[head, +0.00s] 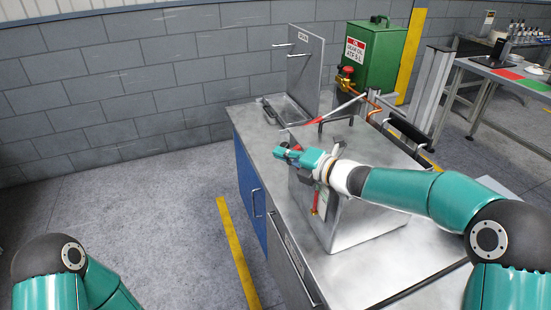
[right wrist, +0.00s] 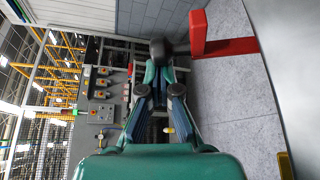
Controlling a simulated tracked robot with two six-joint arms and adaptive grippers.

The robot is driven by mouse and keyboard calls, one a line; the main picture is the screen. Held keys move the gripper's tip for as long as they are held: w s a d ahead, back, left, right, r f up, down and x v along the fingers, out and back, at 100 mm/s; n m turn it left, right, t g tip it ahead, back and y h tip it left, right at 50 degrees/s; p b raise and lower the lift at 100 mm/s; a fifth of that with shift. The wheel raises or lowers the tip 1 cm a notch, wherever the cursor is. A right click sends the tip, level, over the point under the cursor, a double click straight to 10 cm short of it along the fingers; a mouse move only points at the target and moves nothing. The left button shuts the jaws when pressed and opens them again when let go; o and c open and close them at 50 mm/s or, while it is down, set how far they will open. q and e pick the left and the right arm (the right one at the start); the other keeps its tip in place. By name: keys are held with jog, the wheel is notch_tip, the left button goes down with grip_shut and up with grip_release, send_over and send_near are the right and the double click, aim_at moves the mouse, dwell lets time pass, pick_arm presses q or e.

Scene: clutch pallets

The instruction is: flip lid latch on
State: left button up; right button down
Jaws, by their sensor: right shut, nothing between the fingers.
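A metal box (head: 352,222) with a flat lid (head: 365,145) stands on the steel bench. A red latch (head: 316,203) hangs on the box's front side. In the right wrist view a red L-shaped lever (right wrist: 222,47) with a dark round end shows just beyond the fingertips. My right gripper (head: 283,153) is in front of the box near its top edge. In the right wrist view its fingers (right wrist: 161,72) are together and hold nothing; I cannot tell whether they touch the dark end. My right wrist hides part of the box front. My left gripper is out of view.
The steel bench (head: 375,275) has blue cabinet doors with bar handles. A metal sink with an upright panel (head: 300,68) is at its far end. A green oil tank (head: 375,55) stands behind the box. The floor left of the bench is clear.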

aim_at(288, 145)
jog(key=shift+w+d+r+m+t+y+b, duration=0.2)
jog(key=shift+d+m+y, duration=0.1)
jog(key=shift+d+m, duration=0.3)
jog(key=shift+w+d+r+m+t+y+b, duration=0.1)
jog(key=shift+w+d+r+m+y+b, duration=0.15)
jog(key=shift+d+m, duration=0.3)
jog(key=shift+d+r, duration=0.1)
jog(key=shift+d, duration=0.2)
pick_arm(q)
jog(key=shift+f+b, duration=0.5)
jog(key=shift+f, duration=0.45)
pick_arm(e)
jog(key=shift+w+d+r+m+t+y, duration=0.2)
jog(key=shift+d+m, duration=0.2)
jog(key=shift+d, duration=0.15)
jog(key=shift+w+d+r+m+t+y, duration=0.1)
jog(key=shift+w+d+m+t+y, duration=0.1)
jog(key=shift+d+m, duration=0.25)
jog(key=shift+d, duration=0.2)
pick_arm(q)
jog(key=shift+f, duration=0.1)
